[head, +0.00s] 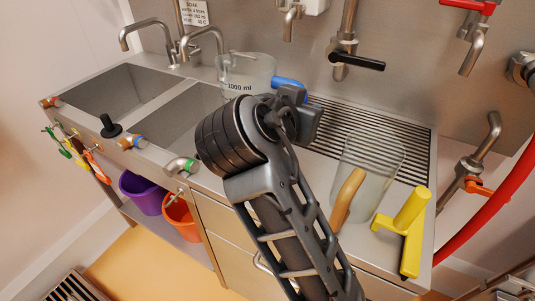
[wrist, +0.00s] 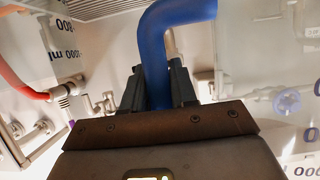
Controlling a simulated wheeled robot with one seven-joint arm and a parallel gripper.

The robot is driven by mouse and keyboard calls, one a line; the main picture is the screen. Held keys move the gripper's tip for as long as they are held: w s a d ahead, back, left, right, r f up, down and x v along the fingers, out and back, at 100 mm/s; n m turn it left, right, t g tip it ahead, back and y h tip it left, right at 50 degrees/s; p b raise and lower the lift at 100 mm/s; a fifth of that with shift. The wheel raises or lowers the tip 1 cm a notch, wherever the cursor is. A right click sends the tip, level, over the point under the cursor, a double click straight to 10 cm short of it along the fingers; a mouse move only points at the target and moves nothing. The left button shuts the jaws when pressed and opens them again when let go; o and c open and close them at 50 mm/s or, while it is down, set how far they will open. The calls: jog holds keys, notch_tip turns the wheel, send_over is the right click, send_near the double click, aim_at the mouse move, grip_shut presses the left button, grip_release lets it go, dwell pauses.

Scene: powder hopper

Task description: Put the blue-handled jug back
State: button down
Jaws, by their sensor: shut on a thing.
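The blue-handled jug (head: 243,74) is clear, marked 1000 ml, and shows near the back of the counter, beside the right-hand tap. Its blue handle (head: 288,83) points right, towards my gripper (head: 296,98). In the wrist view the blue handle (wrist: 170,45) rises between the two dark fingers of my gripper (wrist: 157,88), which is shut on it. My wrist hides the jug's lower right part. I cannot tell whether the jug's base touches the counter.
A second clear jug (head: 383,160) with a tan handle (head: 346,199) stands by the ribbed drainer (head: 330,130). A yellow tool (head: 405,222) is at its right. Two sinks (head: 115,92) lie left; taps (head: 205,38) and a black-levered valve (head: 357,60) stick out behind.

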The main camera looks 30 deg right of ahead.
jog(key=shift+d+f+p, duration=0.2)
jog(key=shift+f+p, duration=0.1)
jog(key=shift+f, duration=2.1)
jog(key=shift+d+f+p, duration=0.15)
jog(key=shift+f+p, duration=0.1)
jog(key=shift+f, duration=2.25)
jog(key=c, duration=0.9)
grip_release()
jog(key=shift+r, duration=0.2)
jog(key=b+v, duration=0.2)
jog(key=v, duration=1)
jog(key=shift+a+f, duration=0.15)
jog(key=shift+f, duration=0.05)
